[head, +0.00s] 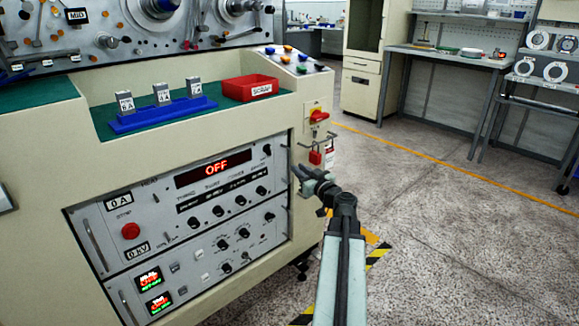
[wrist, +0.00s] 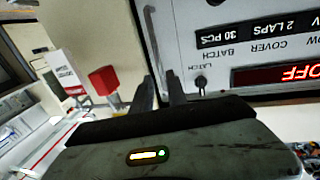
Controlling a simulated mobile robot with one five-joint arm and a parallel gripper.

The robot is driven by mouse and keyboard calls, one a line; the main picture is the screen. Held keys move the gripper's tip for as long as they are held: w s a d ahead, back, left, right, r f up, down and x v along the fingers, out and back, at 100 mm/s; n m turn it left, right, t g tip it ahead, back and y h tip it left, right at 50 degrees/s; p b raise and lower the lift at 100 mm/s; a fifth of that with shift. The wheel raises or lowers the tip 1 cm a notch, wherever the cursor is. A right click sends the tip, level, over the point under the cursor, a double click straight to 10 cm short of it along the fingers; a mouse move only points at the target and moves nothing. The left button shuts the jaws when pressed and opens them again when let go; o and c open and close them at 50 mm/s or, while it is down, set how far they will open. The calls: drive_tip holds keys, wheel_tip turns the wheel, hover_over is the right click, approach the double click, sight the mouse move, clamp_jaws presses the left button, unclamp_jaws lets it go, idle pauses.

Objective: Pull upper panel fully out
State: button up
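The upper panel (head: 172,205) is a grey instrument drawer front with a red OFF display, knobs and a red button. It looks flush in the cream cabinet, above a second panel (head: 215,255). Its left handle (head: 95,245) is a vertical bar. My gripper (head: 298,177) is at the panel's right edge, by the cabinet corner. In the wrist view, my two dark fingers (wrist: 161,88) are apart, with a narrow gap, close to the panel edge and beside the latch knob (wrist: 200,84). Whether they touch the panel or its right handle cannot be told.
A red rotary switch (head: 319,116) and a red padlock (head: 315,157) are on the cabinet side just above my gripper. A red scrap bin (head: 250,88) and a blue rack (head: 163,115) stand on the ledge above. The floor to the right is open, with benches behind.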

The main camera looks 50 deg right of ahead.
sight(290, 162)
drive_tip(key=x, duration=0.7)
drive_tip(key=shift+w+d, duration=0.1)
drive_tip(key=shift+w, duration=0.05)
clamp_jaws()
idle(1.1)
